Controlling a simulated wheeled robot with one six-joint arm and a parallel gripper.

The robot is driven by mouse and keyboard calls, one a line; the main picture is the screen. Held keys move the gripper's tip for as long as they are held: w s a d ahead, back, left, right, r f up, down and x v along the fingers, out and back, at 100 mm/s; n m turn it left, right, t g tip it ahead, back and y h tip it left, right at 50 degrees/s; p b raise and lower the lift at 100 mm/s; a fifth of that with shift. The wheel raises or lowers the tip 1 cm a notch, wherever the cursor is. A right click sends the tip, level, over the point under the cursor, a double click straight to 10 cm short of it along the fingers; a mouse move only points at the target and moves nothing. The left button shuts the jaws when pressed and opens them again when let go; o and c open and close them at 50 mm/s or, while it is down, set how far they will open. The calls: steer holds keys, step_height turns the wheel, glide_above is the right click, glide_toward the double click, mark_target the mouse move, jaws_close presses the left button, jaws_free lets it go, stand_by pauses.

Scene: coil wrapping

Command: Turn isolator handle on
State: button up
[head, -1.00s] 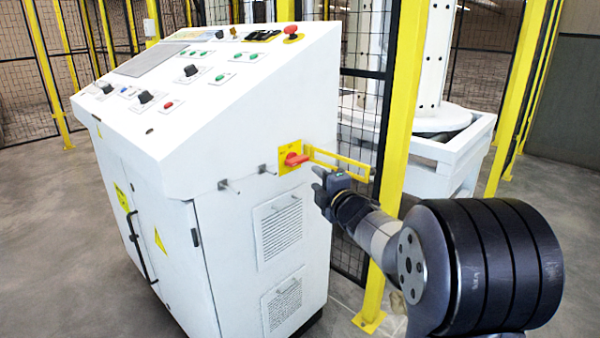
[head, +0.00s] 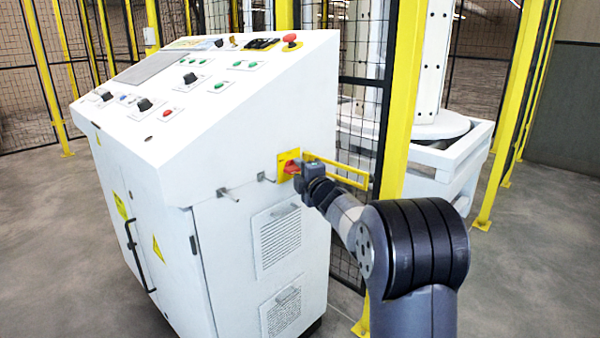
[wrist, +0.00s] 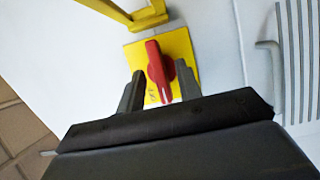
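The red isolator handle (wrist: 159,68) sits on a yellow square plate (wrist: 180,45) on the side of the white control cabinet. In the head view the handle (head: 292,167) is partly covered by my gripper (head: 303,178). In the wrist view my gripper (wrist: 160,90) is open, with one finger on each side of the handle's lower part. The right finger is close to the handle; a gap shows at the left finger. I cannot tell whether either finger touches it.
A yellow bracket (head: 340,173) sticks out beside the plate, near my gripper. A yellow fence post (head: 400,120) and mesh stand right of the cabinet (head: 240,130). Small metal hooks (head: 228,193) stick out of the cabinet.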

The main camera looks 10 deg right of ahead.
jaws_close()
stand_by(0.3)
